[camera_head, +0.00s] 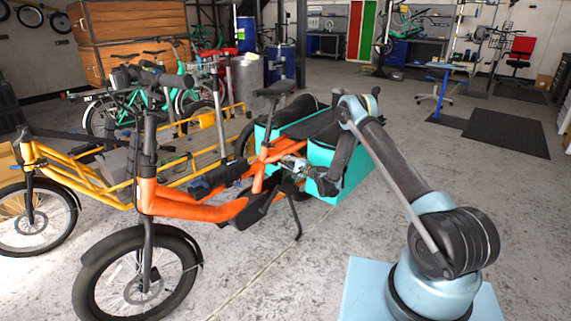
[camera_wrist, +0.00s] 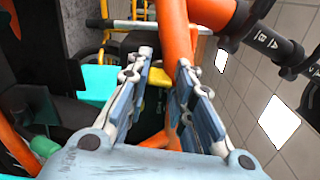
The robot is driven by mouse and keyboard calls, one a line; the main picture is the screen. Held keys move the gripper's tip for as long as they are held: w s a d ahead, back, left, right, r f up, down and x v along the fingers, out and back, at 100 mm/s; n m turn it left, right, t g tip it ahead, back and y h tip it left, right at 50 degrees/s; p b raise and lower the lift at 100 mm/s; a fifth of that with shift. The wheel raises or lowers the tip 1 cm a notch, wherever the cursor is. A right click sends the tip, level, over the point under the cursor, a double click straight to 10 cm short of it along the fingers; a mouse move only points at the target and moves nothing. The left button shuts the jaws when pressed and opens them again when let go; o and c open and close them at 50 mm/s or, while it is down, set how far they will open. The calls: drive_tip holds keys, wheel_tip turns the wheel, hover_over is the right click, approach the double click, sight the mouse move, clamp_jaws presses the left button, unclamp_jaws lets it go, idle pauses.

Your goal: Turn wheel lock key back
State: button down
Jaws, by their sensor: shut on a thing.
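The orange cargo bike (camera_head: 200,205) stands upright in the head view. My gripper (camera_head: 290,165) reaches in beside its frame below the saddle (camera_head: 276,89), next to the teal box (camera_head: 325,172). In the wrist view, my gripper's two blue-grey fingers (camera_wrist: 165,72) point toward the bike's orange tube (camera_wrist: 178,40). A small yellow piece (camera_wrist: 157,77) shows between the fingers, possibly the wheel lock key. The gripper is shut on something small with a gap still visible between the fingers. The lock body and most of the key are hidden by the fingers.
A yellow cargo bike (camera_head: 90,178) stands close on the left of the orange bike. A handlebar (camera_wrist: 262,38) shows at the upper right of the wrist view. Open concrete floor (camera_head: 480,200) lies to the right, with a black mat (camera_head: 507,133) farther back.

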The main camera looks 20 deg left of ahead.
drive_tip(key=shift+s+a+n, duration=0.15)
drive_tip(key=shift+s+n, duration=0.05)
drive_tip(key=shift+n, duration=0.7)
drive_tip(key=shift+f, duration=0.1)
drive_tip(key=c, duration=1.7)
unclamp_jaws()
drive_tip(key=shift+w, duration=0.1)
drive_tip(key=v, duration=0.7)
drive_tip(key=shift+d, duration=0.3)
